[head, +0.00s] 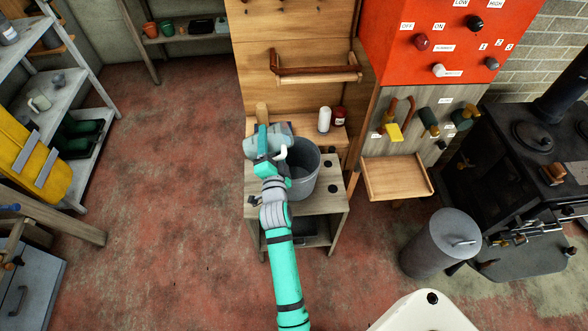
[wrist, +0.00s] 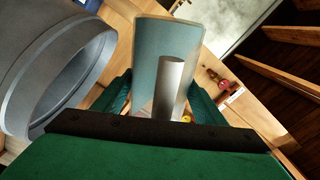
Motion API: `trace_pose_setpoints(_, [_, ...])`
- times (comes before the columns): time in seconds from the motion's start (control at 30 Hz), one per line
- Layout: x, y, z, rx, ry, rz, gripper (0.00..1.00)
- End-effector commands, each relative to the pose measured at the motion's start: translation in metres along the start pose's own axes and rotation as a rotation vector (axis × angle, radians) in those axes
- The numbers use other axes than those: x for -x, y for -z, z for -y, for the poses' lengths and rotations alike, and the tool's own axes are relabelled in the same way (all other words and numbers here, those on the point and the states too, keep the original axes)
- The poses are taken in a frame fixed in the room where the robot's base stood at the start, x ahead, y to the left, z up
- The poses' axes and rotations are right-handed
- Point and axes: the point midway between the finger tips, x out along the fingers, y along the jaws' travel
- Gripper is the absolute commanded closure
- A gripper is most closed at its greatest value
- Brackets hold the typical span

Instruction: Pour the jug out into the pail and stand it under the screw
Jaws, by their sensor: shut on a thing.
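A grey pail (head: 306,184) stands on the small wooden stand. In the wrist view its wide open mouth and wall (wrist: 30,55) are at the left. My gripper (head: 272,152) is just left of the pail's rim and above the stand. In the wrist view its green fingers (wrist: 160,100) are shut on the grey handle of a blue-grey jug (wrist: 150,40). In the head view my gripper and arm hide part of the jug (head: 255,147), so its tilt and contents cannot be told. I cannot make out the screw.
A white jar (head: 324,119) and a dark red jar (head: 339,116) stand behind the pail. A wooden tray (head: 397,179) is to the right, below hanging tools. A stove (head: 530,160) and a lidded grey bin (head: 440,243) are farther right.

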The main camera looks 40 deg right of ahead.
Motion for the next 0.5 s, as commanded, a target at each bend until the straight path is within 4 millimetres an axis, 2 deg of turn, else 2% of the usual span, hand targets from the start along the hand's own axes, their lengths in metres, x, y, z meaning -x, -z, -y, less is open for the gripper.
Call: trace_pose_setpoints(0.5, [-0.0024, 0.0027, -0.0047, -0.049, -0.001, -0.005, 0.89])
